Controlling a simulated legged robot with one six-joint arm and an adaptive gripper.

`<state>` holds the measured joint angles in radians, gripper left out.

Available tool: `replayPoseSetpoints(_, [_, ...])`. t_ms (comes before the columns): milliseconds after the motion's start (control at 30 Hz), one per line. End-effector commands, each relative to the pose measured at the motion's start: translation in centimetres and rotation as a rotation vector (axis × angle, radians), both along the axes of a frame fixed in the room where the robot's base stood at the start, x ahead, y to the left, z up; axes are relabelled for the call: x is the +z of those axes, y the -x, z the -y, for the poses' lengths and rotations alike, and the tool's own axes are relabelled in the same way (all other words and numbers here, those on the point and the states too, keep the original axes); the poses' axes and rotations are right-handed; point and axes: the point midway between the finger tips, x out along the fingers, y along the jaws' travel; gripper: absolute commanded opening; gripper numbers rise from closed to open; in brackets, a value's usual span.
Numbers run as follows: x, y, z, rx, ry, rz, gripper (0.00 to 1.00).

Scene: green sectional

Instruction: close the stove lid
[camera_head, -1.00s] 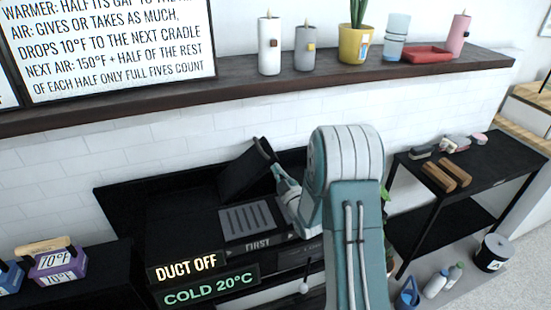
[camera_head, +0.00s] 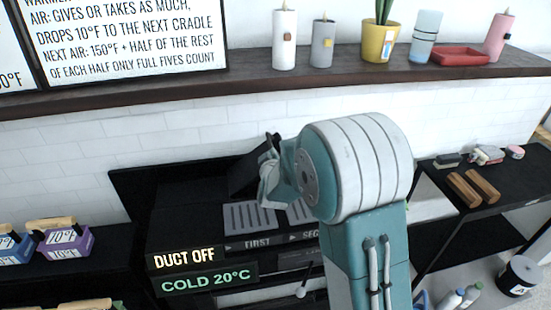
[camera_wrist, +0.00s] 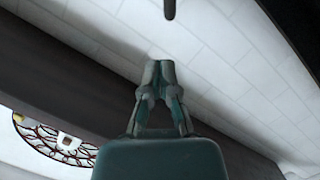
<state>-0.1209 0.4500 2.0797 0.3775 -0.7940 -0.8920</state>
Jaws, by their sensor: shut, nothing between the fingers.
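The black stove (camera_head: 185,215) stands against the tiled wall, with slotted grates (camera_head: 249,216) and FIRST and SEC labels on its front. Its dark lid (camera_head: 247,176) is raised and tilted above the back of the left grate. My gripper shows in the wrist view (camera_wrist: 159,70), its fingers together and empty. In the head view, my wrist end overlaps the lid's right edge. I cannot tell whether it touches the lid. My arm hides the stove's right part.
A dark shelf (camera_head: 160,92) with candles and a plant pot (camera_head: 380,40) runs above the stove. Signs reading DUCT OFF and COLD 20°C (camera_head: 205,272) stand at the stove's front. A black side table (camera_head: 500,190) is at right. Labelled blocks (camera_head: 65,240) sit at left.

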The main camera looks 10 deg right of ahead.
Motion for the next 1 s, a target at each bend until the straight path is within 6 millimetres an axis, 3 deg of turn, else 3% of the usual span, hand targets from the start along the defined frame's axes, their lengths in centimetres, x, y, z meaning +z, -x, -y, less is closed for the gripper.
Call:
replayPoseSetpoints(300, [-1.2,-5.8,1.2,-0.003,-0.001,0.001,0.0])
replayPoseSetpoints(600, [-4.1,-5.4,3.3,-0.002,0.0,0.0,0.0])
replayPoseSetpoints(1000, [-4.3,-5.4,3.7,-0.002,-0.001,0.001,0.0])
